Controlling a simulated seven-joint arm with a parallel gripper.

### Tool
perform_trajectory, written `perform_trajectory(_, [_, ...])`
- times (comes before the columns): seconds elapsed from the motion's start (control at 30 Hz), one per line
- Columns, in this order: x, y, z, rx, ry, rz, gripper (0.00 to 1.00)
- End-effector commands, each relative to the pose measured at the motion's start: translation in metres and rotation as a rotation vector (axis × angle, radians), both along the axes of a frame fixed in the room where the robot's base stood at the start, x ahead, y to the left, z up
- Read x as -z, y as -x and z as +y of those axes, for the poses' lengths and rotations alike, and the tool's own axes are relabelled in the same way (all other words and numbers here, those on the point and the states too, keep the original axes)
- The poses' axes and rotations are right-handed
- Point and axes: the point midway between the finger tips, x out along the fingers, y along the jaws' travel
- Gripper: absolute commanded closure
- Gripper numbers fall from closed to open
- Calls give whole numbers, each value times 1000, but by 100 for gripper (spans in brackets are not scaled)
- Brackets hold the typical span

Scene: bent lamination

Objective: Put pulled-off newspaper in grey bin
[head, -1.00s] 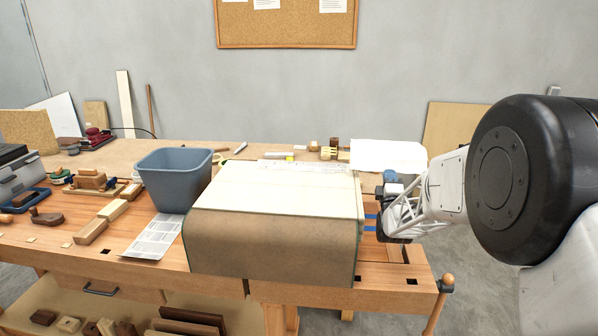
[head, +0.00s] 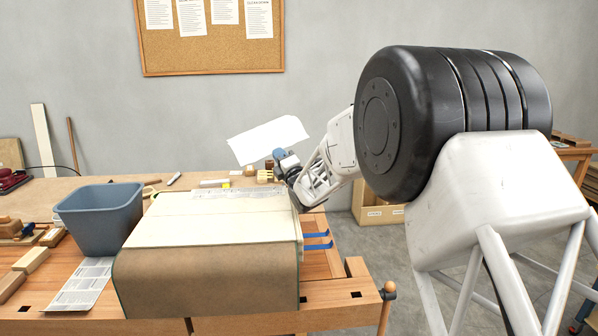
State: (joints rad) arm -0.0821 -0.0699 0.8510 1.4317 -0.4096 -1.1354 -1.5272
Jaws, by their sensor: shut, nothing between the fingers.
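The blue-grey bin (head: 100,225) stands upright on the left of the bench. A printed newspaper sheet (head: 72,293) lies flat on the bench in front of it. A pale printed strip (head: 232,193) lies along the back of the cream-topped, brown-fronted bent form (head: 210,222). My gripper (head: 290,178) is shut at the form's back right corner; its fingertips are hard to make out. A blank white sheet (head: 268,140) shows tilted above the bench's back edge, just behind my gripper. I cannot tell what supports it.
Wooden blocks (head: 30,260) lie left of the bin. Small tools and blocks (head: 262,175) lie behind the form. Blue strips (head: 316,240) mark the bench right of the form.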

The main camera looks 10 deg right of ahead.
Motion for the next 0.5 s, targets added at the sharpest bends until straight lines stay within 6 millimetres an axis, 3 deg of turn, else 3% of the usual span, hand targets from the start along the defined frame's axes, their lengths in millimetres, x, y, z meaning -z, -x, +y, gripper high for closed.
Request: perform_trajectory(0.5, [-39,-34,114,-213,239,-119,100])
